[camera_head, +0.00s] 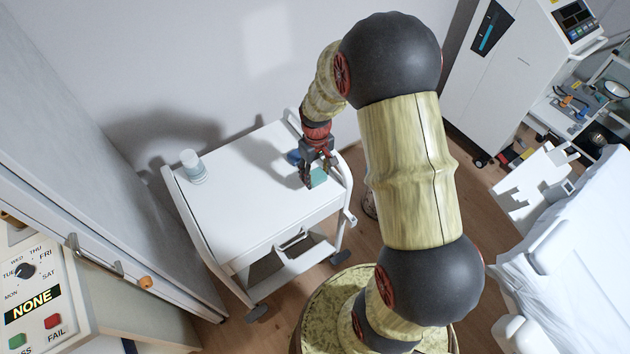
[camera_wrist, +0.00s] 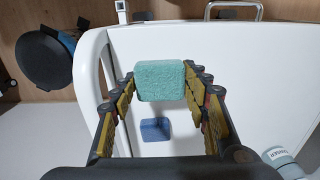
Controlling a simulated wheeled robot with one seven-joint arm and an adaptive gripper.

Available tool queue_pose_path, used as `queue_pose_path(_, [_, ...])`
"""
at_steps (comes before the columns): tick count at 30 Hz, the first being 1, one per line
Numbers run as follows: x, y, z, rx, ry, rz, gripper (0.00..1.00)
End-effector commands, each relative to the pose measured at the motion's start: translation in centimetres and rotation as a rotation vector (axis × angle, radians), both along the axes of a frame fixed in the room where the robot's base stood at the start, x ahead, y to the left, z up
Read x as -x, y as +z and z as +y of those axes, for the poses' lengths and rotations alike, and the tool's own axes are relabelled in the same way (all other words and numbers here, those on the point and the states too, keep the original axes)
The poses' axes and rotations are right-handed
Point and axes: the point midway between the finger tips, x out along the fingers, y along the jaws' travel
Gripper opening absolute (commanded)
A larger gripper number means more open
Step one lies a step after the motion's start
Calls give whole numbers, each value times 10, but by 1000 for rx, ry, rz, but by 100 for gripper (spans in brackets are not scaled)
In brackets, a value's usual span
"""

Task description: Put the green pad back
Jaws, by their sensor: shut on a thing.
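The green pad (camera_head: 319,177) is a small pale-green block between the fingertips of my gripper (camera_head: 312,172). In the wrist view my gripper (camera_wrist: 161,82) is shut on the sides of the green pad (camera_wrist: 160,80). The pad is near the right end of the white trolley top (camera_head: 240,205). It looks larger than the blue block and appears held above the surface, though the exact gap is unclear. A blue block (camera_wrist: 155,130) rests on the trolley top close to it; part of it (camera_head: 293,156) shows beside my gripper in the head view.
A white-lidded clear jar (camera_head: 193,166) stands at the trolley's far left corner. The middle of the trolley top is clear. A raised rail (camera_head: 343,180) edges the right end. A panel reading NONE (camera_head: 40,300) is at lower left, and a white couch (camera_head: 570,260) at right.

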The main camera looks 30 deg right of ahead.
Motion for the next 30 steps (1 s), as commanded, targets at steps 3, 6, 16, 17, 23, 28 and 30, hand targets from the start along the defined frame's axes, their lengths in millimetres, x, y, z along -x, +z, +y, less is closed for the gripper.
queue_pose_path(3, [-10,-14,-4,0,0,1,22])
queue_pose_path(6, [-13,-17,-5,0,0,0,22])
queue_pose_path(16, [-19,-52,-7,0,0,0,22])
queue_pose_path(17, [-19,-54,-7,0,-1,0,22])
queue_pose_path(23, [-19,-53,-7,1,0,-2,22])
queue_pose_path(28, [-19,-57,-7,0,-1,-1,22])
queue_pose_path(30, [-19,-57,-7,0,-1,-1,48])
